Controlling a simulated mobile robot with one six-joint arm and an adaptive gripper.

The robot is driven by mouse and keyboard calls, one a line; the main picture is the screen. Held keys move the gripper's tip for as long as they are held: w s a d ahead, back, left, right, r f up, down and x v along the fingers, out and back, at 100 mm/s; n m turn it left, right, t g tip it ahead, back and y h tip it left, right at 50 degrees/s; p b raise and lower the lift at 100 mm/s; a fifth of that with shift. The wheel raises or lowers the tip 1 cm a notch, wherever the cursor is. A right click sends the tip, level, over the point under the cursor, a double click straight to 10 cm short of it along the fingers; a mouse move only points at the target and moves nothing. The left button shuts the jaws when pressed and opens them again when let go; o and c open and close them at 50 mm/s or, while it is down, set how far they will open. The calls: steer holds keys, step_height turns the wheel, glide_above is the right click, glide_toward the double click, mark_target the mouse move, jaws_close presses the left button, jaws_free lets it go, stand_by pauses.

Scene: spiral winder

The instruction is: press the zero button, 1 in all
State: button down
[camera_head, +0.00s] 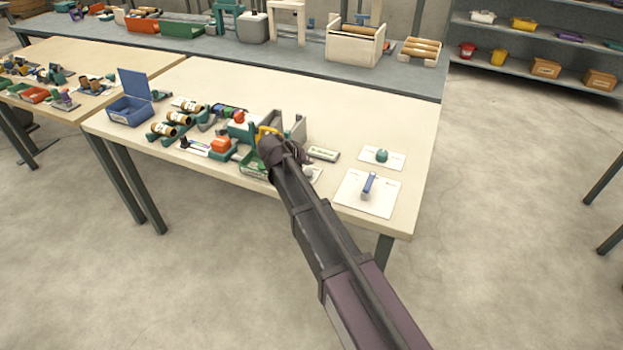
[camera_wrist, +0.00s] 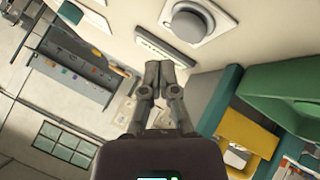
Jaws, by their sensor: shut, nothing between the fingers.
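My gripper (camera_wrist: 159,72) is shut and empty in the wrist view, its two fingertips together. Just past the tips lies a narrow pale strip (camera_wrist: 168,50) with small dark markings. Beside it is a round grey knob (camera_wrist: 193,21) on a white plate. I cannot read a zero mark on either, so I cannot tell which part is the zero button. In the head view my gripper is at the machine on the workbench, largely hidden by my arm. Whether the fingertips touch anything is unclear.
The workbench (camera_head: 408,110) also holds a white plate with a green dome (camera_head: 382,156), a white panel with a blue lever (camera_head: 369,187), an orange-topped block (camera_head: 221,146) and an open blue box (camera_head: 130,110). A yellow part (camera_wrist: 246,140) and green tray (camera_wrist: 282,100) stand close right of my gripper.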

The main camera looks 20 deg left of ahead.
mark_target(312, 170)
steer(key=shift+f+b, duration=0.55)
steer(key=shift+f, duration=0.25)
steer(key=shift+f, duration=0.15)
stand_by(1.0)
steer(key=shift+f+b, duration=0.3)
steer(key=shift+b, duration=0.15)
steer(key=shift+f+b, duration=0.4)
stand_by(0.8)
steer(key=shift+r, duration=0.1)
stand_by(0.3)
steer(key=shift+r+p, duration=0.8)
steer(key=shift+p, duration=0.05)
step_height(312, 170, up, 5)
steer(key=p, duration=0.5)
